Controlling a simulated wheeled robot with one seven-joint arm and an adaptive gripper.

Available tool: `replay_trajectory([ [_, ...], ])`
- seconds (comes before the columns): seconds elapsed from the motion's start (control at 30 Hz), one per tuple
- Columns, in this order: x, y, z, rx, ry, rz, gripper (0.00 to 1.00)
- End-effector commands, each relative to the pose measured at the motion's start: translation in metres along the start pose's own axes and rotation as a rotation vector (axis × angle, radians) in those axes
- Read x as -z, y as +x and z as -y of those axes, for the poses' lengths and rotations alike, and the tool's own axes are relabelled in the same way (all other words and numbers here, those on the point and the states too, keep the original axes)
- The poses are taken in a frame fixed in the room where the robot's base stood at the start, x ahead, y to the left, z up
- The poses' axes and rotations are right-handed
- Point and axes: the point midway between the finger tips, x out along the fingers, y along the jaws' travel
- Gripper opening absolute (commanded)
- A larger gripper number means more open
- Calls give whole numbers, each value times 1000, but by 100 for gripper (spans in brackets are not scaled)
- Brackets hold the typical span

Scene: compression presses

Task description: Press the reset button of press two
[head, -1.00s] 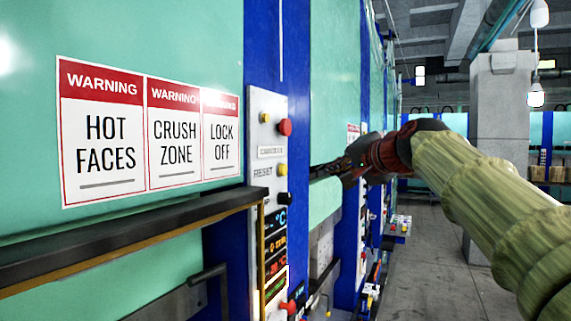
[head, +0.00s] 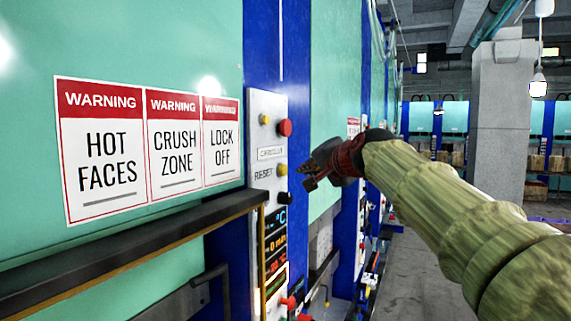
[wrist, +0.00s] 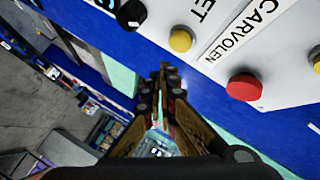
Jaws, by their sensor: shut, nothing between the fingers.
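The press's control panel (head: 260,210) carries a round yellow button (head: 282,170) beside the printed word RESET. This reset button also shows in the wrist view (wrist: 181,40), near the cut-off letters ET. My gripper (head: 307,176) is shut and empty, just right of the reset button in the head view. In the wrist view the closed fingertips (wrist: 170,72) point past the panel, below the reset button, with no contact visible. The gap in depth is hard to judge. No press number is readable.
A red button (head: 285,127) and a second yellow button (head: 265,119) sit above the CARVOLEN label. A black knob (head: 284,198) is below the reset button. A dark ledge (head: 130,235) juts out at left. Open floor (head: 415,265) lies right.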

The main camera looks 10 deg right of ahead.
Motion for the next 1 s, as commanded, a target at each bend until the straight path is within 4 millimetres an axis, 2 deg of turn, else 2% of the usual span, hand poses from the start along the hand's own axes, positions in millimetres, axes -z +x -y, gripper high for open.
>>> replay_trajectory([
  [0.3,-9,12,9,1,-1,2,0],
  [1.0,-10,12,9,1,-1,1,0],
])
